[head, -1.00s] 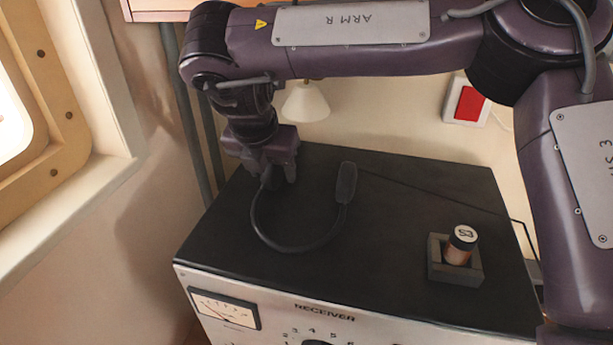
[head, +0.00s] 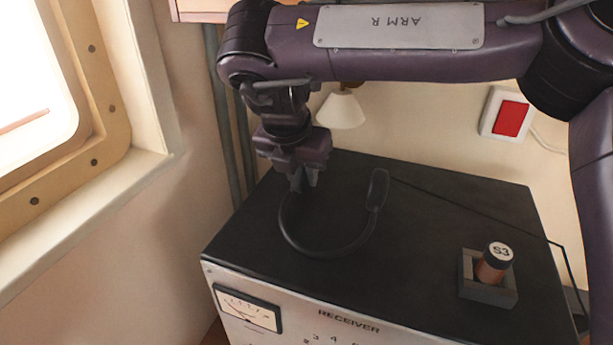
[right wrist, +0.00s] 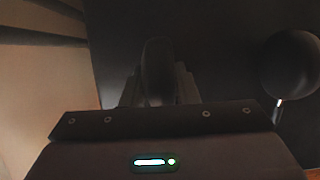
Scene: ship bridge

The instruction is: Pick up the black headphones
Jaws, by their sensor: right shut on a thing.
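The black headphones (head: 330,254) lie on the dark top of the receiver, their headband curving toward the front. One earcup (head: 377,189) is free on the right; it also shows at the right of the right wrist view (right wrist: 289,65). My right gripper (head: 304,184) reaches down from above and is shut on the other earcup, at the left end of the band. In the right wrist view that earcup (right wrist: 158,72) sits between the fingers. In the head view the fingers mostly hide it. I cannot tell any gap under it. My left gripper is not in view.
The receiver (head: 270,225) has a cable running across its top from the free earcup. A copper-coloured cylinder marked S3 (head: 495,262) stands in a small grey holder (head: 488,291) at the right. A wall with pipes and a window frame is at the left.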

